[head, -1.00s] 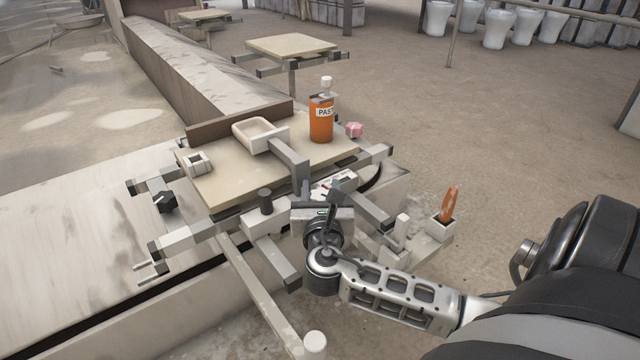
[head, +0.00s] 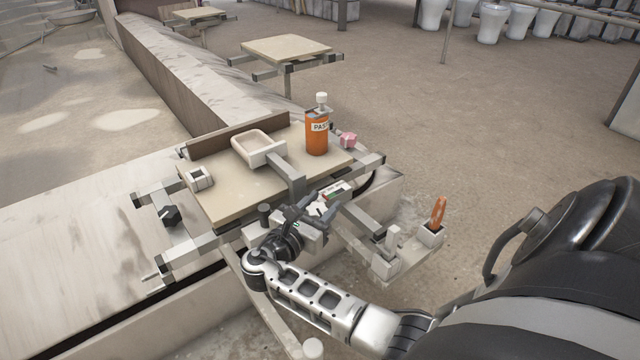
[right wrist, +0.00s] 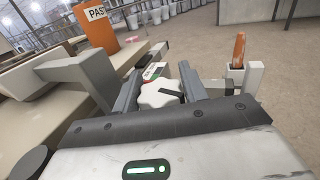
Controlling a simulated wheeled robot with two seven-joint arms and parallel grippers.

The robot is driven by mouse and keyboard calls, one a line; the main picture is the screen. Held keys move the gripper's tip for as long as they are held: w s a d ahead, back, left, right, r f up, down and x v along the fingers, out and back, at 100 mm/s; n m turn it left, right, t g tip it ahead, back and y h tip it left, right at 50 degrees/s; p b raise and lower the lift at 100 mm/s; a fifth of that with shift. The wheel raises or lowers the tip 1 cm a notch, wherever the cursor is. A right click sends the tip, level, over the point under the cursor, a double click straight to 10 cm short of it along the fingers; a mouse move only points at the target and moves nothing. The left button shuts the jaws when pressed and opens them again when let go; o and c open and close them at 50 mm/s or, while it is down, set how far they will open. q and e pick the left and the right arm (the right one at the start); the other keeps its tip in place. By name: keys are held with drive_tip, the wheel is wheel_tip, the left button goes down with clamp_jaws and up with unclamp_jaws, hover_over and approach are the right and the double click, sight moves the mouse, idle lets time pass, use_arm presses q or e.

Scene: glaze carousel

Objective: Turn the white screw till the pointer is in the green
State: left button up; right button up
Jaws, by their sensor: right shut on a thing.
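The white screw (right wrist: 160,94) is a lobed knob with a dark bar on its top, seen in the right wrist view. My right gripper (right wrist: 158,92) has a finger on either side of it and is shut on it. In the head view this gripper (head: 316,207) is at the front of the carousel, and its fingers hide most of the screw. A small gauge with green and red parts (right wrist: 154,71) lies just beyond the screw; it also shows in the head view (head: 335,192). I cannot make out where its pointer stands. My left gripper is not in view.
An orange bottle (head: 317,136) and a cream tray (head: 258,147) stand on the carousel board (head: 222,198). A pink knob (head: 347,140) is at its back right. A small holder with an orange item (head: 438,212) stands to the right. A dark post (head: 264,212) is left of the gripper.

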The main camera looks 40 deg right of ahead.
sight(322, 205)
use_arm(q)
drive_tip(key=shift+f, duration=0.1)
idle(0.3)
use_arm(e)
drive_tip(key=o, duration=0.7)
drive_tip(key=shift+r, duration=0.15)
drive_tip(key=shift+r+p, duration=0.35)
wheel_tip(322, 205, up, 3)
drive_tip(key=shift+s+r+p, duration=0.1)
drive_tip(key=shift+s+p, duration=0.05)
drive_tip(key=shift+p, duration=0.95)
use_arm(q)
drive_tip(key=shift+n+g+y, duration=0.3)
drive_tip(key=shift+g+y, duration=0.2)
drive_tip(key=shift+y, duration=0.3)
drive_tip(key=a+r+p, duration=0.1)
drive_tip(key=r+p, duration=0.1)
drive_tip(key=p, duration=0.1)
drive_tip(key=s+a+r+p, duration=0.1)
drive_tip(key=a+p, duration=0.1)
drive_tip(key=p, duration=0.1)
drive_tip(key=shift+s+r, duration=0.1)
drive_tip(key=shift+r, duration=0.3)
use_arm(e)
drive_tip(key=s+a+r, duration=0.8)
drive_tip(key=s+a, duration=0.1)
drive_tip(key=s, duration=0.1)
drive_tip(key=shift+s+r, duration=0.2)
drive_tip(key=shift+r, duration=0.2)
